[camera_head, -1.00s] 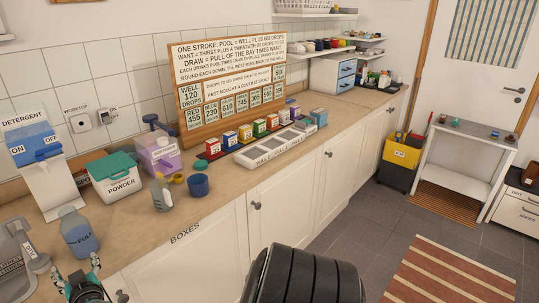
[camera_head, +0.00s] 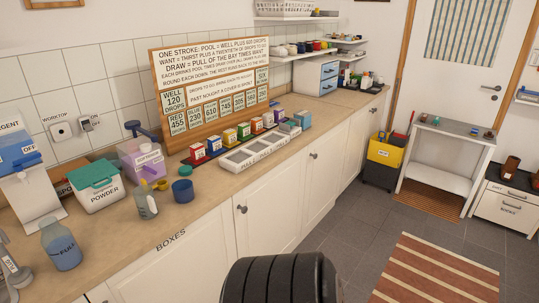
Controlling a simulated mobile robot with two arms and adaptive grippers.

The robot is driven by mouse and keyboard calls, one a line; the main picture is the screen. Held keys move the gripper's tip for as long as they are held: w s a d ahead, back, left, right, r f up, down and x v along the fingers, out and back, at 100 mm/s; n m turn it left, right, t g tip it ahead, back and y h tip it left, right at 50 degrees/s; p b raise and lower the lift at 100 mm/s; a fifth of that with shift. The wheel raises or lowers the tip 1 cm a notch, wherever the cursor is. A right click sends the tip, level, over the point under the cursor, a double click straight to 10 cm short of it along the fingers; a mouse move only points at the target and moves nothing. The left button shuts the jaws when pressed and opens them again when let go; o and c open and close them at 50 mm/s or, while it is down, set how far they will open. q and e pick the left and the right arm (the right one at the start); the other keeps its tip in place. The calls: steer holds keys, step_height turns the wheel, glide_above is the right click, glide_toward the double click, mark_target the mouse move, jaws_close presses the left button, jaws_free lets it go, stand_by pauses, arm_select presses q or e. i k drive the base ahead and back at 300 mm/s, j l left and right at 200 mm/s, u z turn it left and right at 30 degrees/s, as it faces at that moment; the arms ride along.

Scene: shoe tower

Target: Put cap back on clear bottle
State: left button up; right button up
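A small translucent greyish bottle (camera_head: 147,206) with a yellowish patch stands upright on the wooden counter. A larger see-through bluish bottle (camera_head: 62,246), with lettering on its front, stands nearer at the left. I cannot tell for sure which one is the clear bottle. Small yellow round pieces (camera_head: 160,185) lie just behind the small bottle; they may be caps, but their detail is too small to tell. A blue round cup or cap (camera_head: 183,190) stands just right of them.
A white powder box (camera_head: 97,194) with a green lid, a purple pump container (camera_head: 140,160) and a detergent dispenser (camera_head: 35,195) line the back. Several coloured boxes and a white tray (camera_head: 265,149) stand to the right. The counter's front strip is clear.

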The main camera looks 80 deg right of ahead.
mark_target(58, 241)
steer(key=z, duration=2)
steer(key=i+l, duration=0.35)
steer(key=i+l+u, duration=0.15)
steer(key=i+l, duration=0.55)
steer(key=l, duration=0.2)
steer(key=i+l+u, duration=0.1)
steer(key=i+l, duration=0.25)
steer(key=i+l+u, duration=0.1)
steer(key=i+l, duration=0.25)
steer(key=l, duration=0.2)
steer(key=i+l, duration=0.3)
steer(key=l, duration=0.2)
steer(key=u, duration=0.05)
